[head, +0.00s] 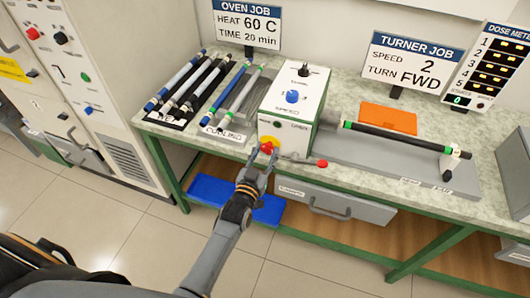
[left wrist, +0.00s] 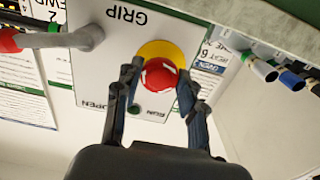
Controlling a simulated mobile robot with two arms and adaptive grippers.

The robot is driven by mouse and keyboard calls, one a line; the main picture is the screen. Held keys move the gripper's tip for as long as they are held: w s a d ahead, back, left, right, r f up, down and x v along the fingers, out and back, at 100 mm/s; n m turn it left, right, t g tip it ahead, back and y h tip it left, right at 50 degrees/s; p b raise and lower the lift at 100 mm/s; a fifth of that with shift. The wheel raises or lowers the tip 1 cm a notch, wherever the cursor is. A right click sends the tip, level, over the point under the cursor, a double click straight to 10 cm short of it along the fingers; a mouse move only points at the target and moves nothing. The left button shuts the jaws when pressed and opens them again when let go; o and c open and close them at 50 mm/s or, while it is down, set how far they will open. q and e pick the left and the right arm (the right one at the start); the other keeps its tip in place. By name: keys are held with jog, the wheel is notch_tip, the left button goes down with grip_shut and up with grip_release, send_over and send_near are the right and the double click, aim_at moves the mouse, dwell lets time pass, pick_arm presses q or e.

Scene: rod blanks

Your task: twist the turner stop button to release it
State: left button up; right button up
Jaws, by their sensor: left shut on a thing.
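The turner stop button (head: 267,147) is a red mushroom knob on a yellow disc, on the front of the white and green turner box (head: 293,135). My left gripper (head: 262,156) is at the button. In the left wrist view, the red button (left wrist: 160,75) sits between the two dark fingertips (left wrist: 159,78), one on each side, and the yellow disc (left wrist: 158,50) shows behind it. The fingers are shut on the button. White marks show on its red face. My right gripper is not in view.
A grip lever with a red knob (head: 322,164) sticks out right of the button; it also shows in the left wrist view (left wrist: 10,40). A rod (head: 400,138) lies along the turner. Racks with rods (head: 215,128) stand to the left. A drawer (head: 335,200) is below the worktop.

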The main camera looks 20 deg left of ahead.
pick_arm(q)
jog(key=shift+w+r, duration=0.2)
jog(key=shift+r, duration=0.15)
jog(key=o, duration=1.1)
jog(key=shift+c, duration=0.2)
jog(key=shift+o, duration=0.6)
jog(key=shift+w+f, duration=0.15)
jog(key=shift+f, duration=0.1)
jog(key=s, duration=1.2)
jog(key=shift+a, duration=0.15)
